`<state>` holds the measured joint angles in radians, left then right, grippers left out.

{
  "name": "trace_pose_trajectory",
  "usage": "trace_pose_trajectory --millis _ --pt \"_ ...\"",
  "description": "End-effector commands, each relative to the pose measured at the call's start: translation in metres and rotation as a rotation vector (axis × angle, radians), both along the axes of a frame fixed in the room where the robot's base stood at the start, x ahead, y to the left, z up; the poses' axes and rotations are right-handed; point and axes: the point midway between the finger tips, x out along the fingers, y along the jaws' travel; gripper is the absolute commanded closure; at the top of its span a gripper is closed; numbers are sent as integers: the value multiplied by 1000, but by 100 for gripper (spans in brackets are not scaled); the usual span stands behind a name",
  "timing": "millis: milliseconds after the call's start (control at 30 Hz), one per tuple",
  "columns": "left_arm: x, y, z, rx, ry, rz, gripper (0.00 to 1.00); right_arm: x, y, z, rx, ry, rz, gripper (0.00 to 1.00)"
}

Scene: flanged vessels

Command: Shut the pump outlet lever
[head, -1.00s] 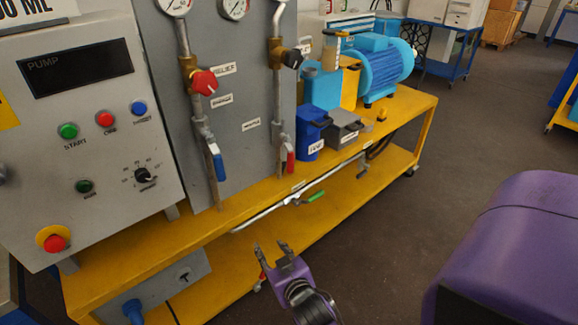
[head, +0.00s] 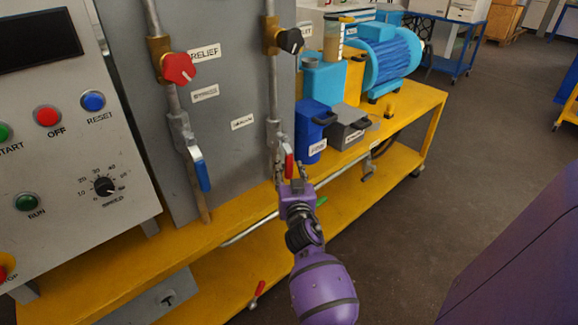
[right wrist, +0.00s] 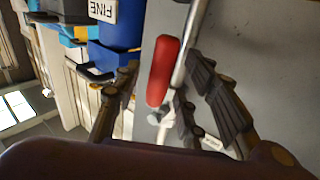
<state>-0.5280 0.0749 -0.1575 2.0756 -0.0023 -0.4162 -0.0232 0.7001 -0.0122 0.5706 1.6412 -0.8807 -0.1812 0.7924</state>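A red-handled lever (head: 288,162) sits on the right vertical pipe of the grey panel, its handle pointing down. It also shows in the right wrist view (right wrist: 163,70). My right gripper (head: 291,180) is at this lever. In the right wrist view its fingers (right wrist: 160,80) are spread on either side of the red handle, with gaps visible. A blue-handled lever (head: 202,172) hangs on the left pipe. A green lever handle (head: 321,201) shows on the low pipe, partly behind my right arm. I cannot read a label naming the pump outlet. My left gripper is not in view.
A blue container (head: 311,127) and a grey box (head: 347,126) stand just right of the red lever on the yellow bench (head: 415,112). The blue motor (head: 385,62) is behind them. A control box (head: 75,130) stands left.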

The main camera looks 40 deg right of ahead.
Motion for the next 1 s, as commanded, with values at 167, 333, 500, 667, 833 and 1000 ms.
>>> trace_pose_trajectory --millis 167,333,500,667,833,1000 --pt "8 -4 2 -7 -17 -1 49 16 -8 0 0 0 1 61" --pt "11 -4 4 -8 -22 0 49 19 -11 -1 0 1 0 61" --pt "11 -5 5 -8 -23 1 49 19 -10 -1 0 1 0 64" --pt "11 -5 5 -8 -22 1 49 19 -10 -1 0 1 1 85" --pt "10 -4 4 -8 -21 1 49 19 -10 -1 0 1 1 100" --pt "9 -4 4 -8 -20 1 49 18 -10 -1 0 1 1 100"
